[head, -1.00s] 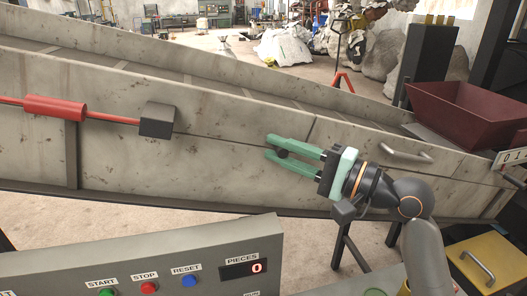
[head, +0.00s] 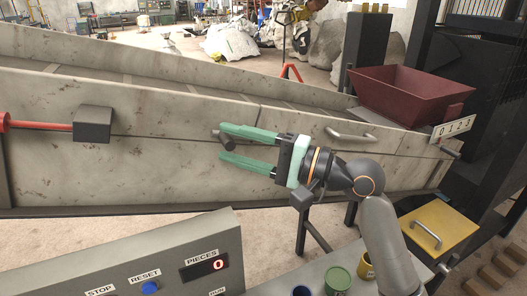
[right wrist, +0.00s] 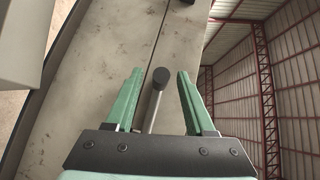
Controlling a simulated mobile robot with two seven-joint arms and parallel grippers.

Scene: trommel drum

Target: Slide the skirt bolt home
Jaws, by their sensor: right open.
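A dark round knob on a short metal stem (head: 226,141), which looks like the skirt bolt's handle, stands out from the pale, stained skirt wall (head: 170,165). My right gripper (head: 222,143) is open at the knob, pointing left along the wall in the head view. In the right wrist view the knob (right wrist: 161,77) and its stem show between the two spread green fingers (right wrist: 160,82), with gaps on both sides. The bolt's socket or end stop cannot be made out. My left gripper is not in view.
A grey box (head: 92,124) with a red bar is on the wall at left. A bar handle (head: 350,135) and a red hopper (head: 410,95) are at right. A control panel (head: 150,260) and a yellow lidded box (head: 440,228) stand in front.

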